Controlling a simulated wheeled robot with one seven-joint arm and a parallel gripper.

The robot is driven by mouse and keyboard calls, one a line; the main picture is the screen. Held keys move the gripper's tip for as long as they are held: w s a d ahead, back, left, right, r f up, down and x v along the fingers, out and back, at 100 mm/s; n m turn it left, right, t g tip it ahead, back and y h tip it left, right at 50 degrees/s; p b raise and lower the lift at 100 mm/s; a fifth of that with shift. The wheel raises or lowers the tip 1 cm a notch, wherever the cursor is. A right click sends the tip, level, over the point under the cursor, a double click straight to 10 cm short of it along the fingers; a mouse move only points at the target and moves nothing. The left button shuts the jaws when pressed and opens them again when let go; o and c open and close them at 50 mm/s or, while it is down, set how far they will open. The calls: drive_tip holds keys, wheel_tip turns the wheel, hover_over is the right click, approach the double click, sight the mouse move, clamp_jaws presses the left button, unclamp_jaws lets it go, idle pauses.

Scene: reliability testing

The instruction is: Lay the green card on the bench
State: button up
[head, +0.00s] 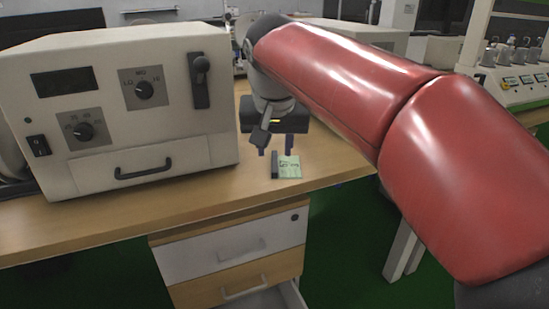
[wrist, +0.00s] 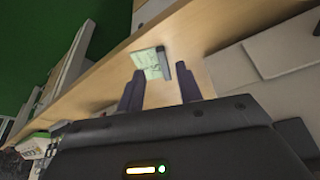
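The green card (head: 288,167) has dark writing on it and appears to lie flat on the wooden bench (head: 205,208), near its front edge. It also shows in the wrist view (wrist: 145,64). A small dark bar (head: 274,165) runs along one edge of the card; I cannot tell whether it is attached. My gripper (head: 275,152) points down just above and behind the card. In the wrist view my gripper (wrist: 160,69) has its two fingers spread apart with nothing between them. The card and bar lie beyond the fingertips, apart from them.
A large beige instrument (head: 150,120) with knobs and a handle fills the bench on the left, close to my gripper. A drawer unit (head: 235,250) stands under the bench, its lowest drawer partly open. Bare bench lies in front of the instrument.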

drive_tip(key=s+d+f, duration=0.4)
drive_tip(key=s+d, duration=0.6)
drive_tip(key=d, duration=0.1)
drive_tip(key=s+d+f+t, duration=0.1)
drive_tip(key=s+d+f, duration=0.3)
drive_tip(key=s+f, duration=0.6)
drive_tip(key=shift+d+f, duration=0.35)
drive_tip(key=shift+f, duration=0.45)
